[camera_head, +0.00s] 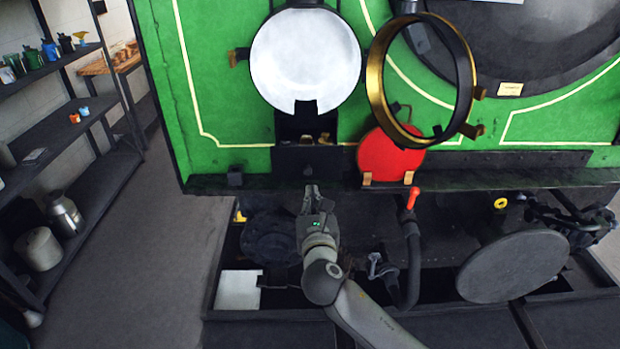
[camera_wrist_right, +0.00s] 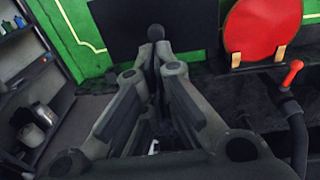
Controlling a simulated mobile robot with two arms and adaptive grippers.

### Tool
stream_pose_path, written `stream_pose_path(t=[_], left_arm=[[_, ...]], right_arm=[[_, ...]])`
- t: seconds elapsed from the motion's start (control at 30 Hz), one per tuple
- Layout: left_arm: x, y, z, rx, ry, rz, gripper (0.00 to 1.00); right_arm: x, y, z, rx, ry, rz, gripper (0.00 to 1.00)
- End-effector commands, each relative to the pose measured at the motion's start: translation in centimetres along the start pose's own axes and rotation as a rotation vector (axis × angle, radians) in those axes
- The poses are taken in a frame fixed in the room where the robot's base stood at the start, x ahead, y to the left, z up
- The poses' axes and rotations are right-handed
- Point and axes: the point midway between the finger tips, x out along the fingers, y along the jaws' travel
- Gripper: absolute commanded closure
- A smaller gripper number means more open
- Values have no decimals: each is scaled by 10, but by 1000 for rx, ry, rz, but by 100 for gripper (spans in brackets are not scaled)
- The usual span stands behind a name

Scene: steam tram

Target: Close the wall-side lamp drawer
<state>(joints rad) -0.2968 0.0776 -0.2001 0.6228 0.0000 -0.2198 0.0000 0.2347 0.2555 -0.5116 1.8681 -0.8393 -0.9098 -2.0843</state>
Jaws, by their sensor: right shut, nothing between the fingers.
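The lamp drawer is a black box below the round white lamp lens (camera_head: 305,60) on the green tram front. Its dark front panel (camera_head: 288,160) faces me, and its top is open, with small brass-coloured parts (camera_head: 308,138) showing inside. It looks pulled out; how far I cannot tell. The dark front also shows in the right wrist view (camera_wrist_right: 115,28), with a round black knob (camera_wrist_right: 156,33) low on it. My right gripper (camera_head: 311,188) is shut and empty just below the front. Its fingertips (camera_wrist_right: 155,50) are at the knob; whether they touch it I cannot tell. My left gripper is not in view.
A brass-edged ring (camera_head: 376,85) stands swung open right of the lens. A red disc (camera_head: 390,155) sits in clips on the ledge. A red-handled hose (camera_head: 413,245) and a grey round buffer (camera_head: 512,266) are lower right. Shelves (camera_head: 85,190) stand at left.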

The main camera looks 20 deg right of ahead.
Motion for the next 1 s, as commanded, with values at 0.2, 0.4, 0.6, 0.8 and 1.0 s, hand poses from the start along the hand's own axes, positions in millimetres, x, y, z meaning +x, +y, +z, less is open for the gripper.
stream_pose_path(t=[0.2,0.4,0.6,0.8,1.0], left_arm=[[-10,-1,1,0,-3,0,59],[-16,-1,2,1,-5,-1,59],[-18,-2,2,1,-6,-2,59],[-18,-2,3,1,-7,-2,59],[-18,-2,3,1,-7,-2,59]], right_arm=[[36,0,2,1,1,-1,100],[58,0,1,1,1,-1,100],[69,0,0,3,1,1,100],[71,0,0,3,1,1,100],[71,0,0,2,1,1,100]])
